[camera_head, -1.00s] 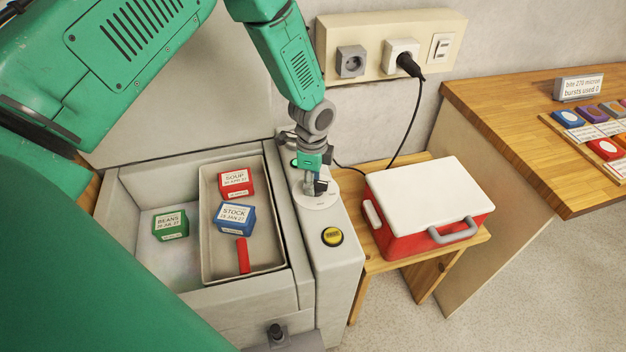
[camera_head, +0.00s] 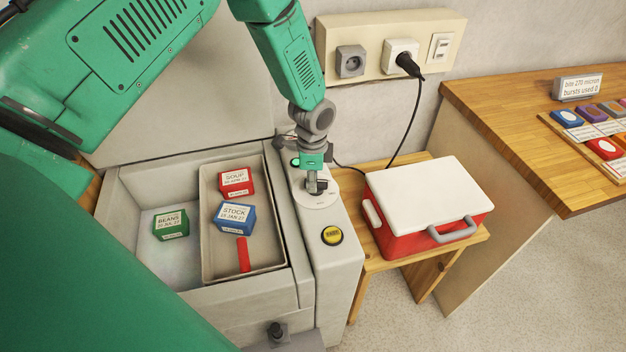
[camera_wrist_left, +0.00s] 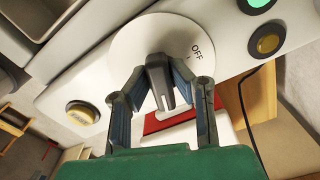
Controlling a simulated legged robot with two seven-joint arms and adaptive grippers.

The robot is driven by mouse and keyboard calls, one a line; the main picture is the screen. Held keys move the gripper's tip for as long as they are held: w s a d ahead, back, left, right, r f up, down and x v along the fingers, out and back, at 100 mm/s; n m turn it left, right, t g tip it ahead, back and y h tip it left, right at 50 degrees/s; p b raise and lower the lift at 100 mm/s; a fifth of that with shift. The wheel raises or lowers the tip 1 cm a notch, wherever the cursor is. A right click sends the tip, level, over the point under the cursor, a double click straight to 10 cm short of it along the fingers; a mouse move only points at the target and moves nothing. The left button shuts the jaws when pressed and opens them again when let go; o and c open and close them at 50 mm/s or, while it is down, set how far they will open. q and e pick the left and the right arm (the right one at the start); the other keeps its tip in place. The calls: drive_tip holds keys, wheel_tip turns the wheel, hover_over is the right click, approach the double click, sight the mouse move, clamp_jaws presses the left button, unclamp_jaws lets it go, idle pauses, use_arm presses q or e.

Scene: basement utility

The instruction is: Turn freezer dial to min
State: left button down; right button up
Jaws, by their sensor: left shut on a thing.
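The freezer dial is a white disc (camera_head: 312,200) on the freezer's right-hand control panel; in the left wrist view its plate (camera_wrist_left: 135,45) carries the word OFF and a dark grey knob (camera_wrist_left: 158,75). My left gripper (camera_head: 315,186) points down over the dial. In the left wrist view my left gripper (camera_wrist_left: 160,98) has its two fingers around the knob, shut on it. Part of the dial's markings is hidden by the fingers, and MIN cannot be read. My right gripper is not in view.
A yellow button (camera_head: 332,236) and a green light (camera_head: 295,162) flank the dial. The open freezer holds a tray (camera_head: 262,262) with red and blue boxes, and a green box. A red cooler (camera_head: 400,240) stands on a wooden stool to the right, close by.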

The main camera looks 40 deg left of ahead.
use_arm(q)
drive_tip(key=n, duration=0.5)
drive_tip(key=shift+s+d+n, duration=0.1)
drive_tip(key=shift+s+n, duration=0.05)
drive_tip(key=shift+n, duration=0.15)
drive_tip(key=shift+d+n, duration=0.2)
drive_tip(key=shift+n, duration=1.8)
drive_tip(key=c, duration=1.4)
unclamp_jaws()
drive_tip(key=shift+c, duration=0.2)
drive_tip(key=shift+f, duration=0.1)
drive_tip(key=shift+r, duration=0.3)
wheel_tip(320, 180, up, 11)
drive_tip(key=shift+r, duration=0.15)
